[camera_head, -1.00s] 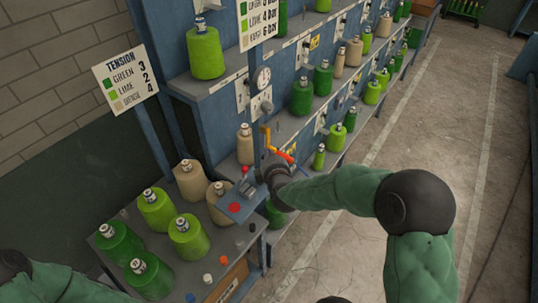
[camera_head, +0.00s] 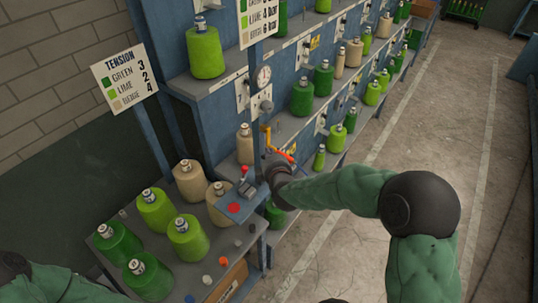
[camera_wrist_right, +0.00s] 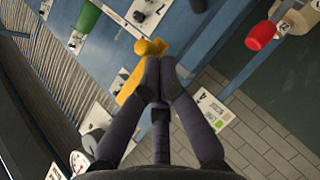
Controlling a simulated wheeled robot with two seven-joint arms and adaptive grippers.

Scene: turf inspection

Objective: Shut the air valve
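The air valve's yellow handle (camera_head: 267,139) stands at the blue post in the head view, beside an orange piece (camera_head: 285,154). In the right wrist view the yellow handle (camera_wrist_right: 151,47) runs diagonally behind my finger tips. My right gripper (camera_wrist_right: 159,77) has its dark fingers brought together at the tips, close against the handle. I cannot tell whether any of the handle is pinched between them. In the head view my right wrist hides most of the gripper. A round pressure gauge (camera_head: 264,76) sits on the post above. My left gripper is not in view.
A small blue panel (camera_head: 243,205) with a red button and red-topped lever lies just below my right gripper. Green, lime and beige yarn cones (camera_head: 187,238) stand on a table at lower left. Shelves of cones run behind. The floor (camera_head: 400,110) at right is clear.

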